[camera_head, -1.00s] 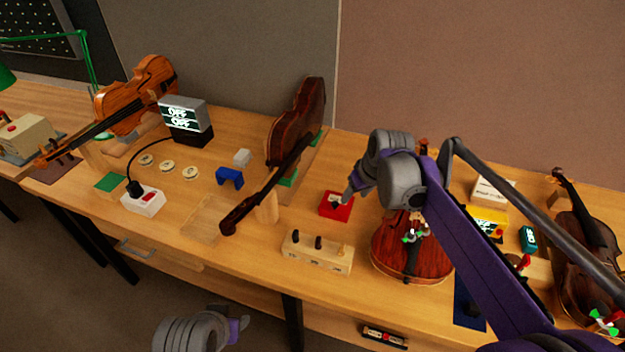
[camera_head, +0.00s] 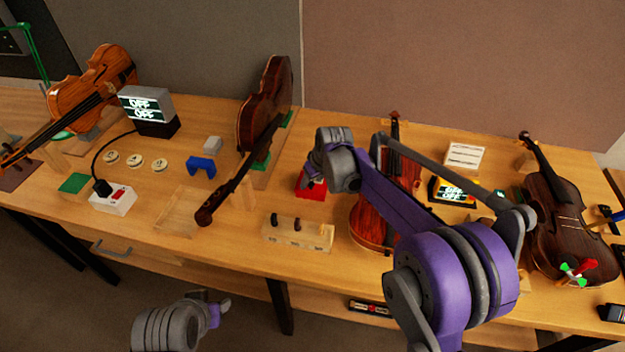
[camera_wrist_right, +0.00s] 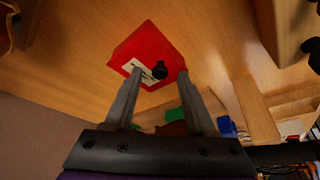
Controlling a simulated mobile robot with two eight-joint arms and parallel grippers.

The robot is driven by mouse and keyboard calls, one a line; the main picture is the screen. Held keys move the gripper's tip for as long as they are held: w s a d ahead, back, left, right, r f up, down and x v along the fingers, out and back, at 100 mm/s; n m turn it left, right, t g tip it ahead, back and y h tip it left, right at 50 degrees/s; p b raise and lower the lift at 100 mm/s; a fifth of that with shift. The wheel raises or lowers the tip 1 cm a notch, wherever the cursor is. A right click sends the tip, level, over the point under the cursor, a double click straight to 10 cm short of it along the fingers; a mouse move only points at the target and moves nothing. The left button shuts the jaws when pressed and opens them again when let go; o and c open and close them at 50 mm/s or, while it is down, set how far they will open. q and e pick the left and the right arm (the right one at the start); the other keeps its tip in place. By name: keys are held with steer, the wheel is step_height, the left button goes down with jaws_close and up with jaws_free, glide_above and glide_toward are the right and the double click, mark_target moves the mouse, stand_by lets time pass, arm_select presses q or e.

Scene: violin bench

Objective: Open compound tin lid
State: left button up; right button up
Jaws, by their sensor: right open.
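A red box (camera_head: 312,192), which looks like the compound tin, sits on the bench left of a standing violin. In the right wrist view the red box (camera_wrist_right: 172,47) shows a white label and a black knob (camera_wrist_right: 160,70) on the face toward me. My right gripper (camera_head: 310,182) is at the box, its fingers partly hidden by the wrist. In the wrist view the right gripper (camera_wrist_right: 158,78) is open, with the knob between its fingertips and nothing clearly gripped. Contact cannot be told. My left gripper (camera_head: 222,308) is low in front of the bench; its jaws are unclear.
A wooden block with pegs (camera_head: 297,234) stands just in front of the red box. The upright violin (camera_head: 376,232) is close on its right, and a dark instrument on a stand (camera_head: 265,105) is at its left. A blue bracket (camera_head: 201,167) lies farther left.

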steer(key=shift+f, duration=0.1)
jaws_close()
stand_by(1.4)
